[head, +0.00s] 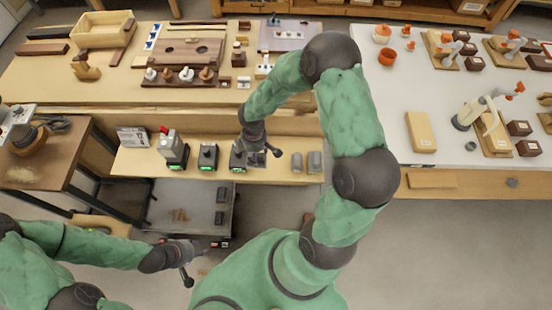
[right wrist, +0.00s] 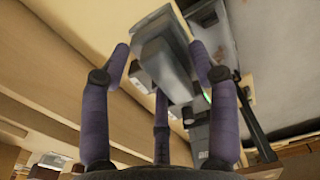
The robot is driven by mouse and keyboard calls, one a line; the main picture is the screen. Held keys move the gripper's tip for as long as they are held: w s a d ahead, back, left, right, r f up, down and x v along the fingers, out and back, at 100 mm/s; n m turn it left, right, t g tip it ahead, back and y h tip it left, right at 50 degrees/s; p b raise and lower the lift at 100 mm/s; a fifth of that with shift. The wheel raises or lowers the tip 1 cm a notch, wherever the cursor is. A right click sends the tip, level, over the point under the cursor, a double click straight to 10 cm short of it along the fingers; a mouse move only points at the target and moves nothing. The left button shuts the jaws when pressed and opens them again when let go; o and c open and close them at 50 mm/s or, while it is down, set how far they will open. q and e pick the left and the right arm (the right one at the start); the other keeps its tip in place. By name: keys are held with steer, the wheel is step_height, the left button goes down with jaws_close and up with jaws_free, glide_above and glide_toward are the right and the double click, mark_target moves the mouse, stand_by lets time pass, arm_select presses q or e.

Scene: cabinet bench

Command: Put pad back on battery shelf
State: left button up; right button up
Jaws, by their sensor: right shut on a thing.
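The battery shelf (head: 145,160) is a pale wooden ledge below the bench top. My right gripper (head: 264,158) is over its right part, beside a dark charger-like unit (head: 237,157) with a green light. In the right wrist view my right gripper (right wrist: 163,75) has its fingers around a grey block (right wrist: 168,62), which seems to be the pad. In the head view that block is mostly hidden by the gripper. Two similar grey blocks (head: 314,161) stand on the shelf to the right. My left gripper (head: 197,265) is empty at lower left, its fingers spread.
More dark units (head: 208,157) and a calendar-like card (head: 133,137) stand along the shelf. The bench above holds a wooden tray (head: 100,29) and several wooden parts. A grey lower cart (head: 190,195) is below the shelf. A white table (head: 420,90) stands at right.

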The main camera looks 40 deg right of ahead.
steer(key=d+f, duration=0.2)
steer(key=d+f+b, duration=0.1)
steer(key=d+f, duration=0.1)
steer(key=d, duration=0.1)
steer(key=d+f+b, duration=0.1)
steer(key=d+f, duration=0.1)
steer(key=f, duration=0.1)
steer(key=shift+s+d, duration=0.4)
steer(key=shift+d+f+b, duration=0.15)
steer(key=shift+f+b, duration=0.35)
steer(key=shift+f, duration=0.35)
steer(key=shift+d+f+b, duration=0.1)
steer(key=shift+f+b, duration=0.4)
steer(key=shift+f, duration=0.35)
steer(key=shift+f, duration=0.2)
steer(key=o, duration=1.1)
steer(key=shift+r, duration=0.1)
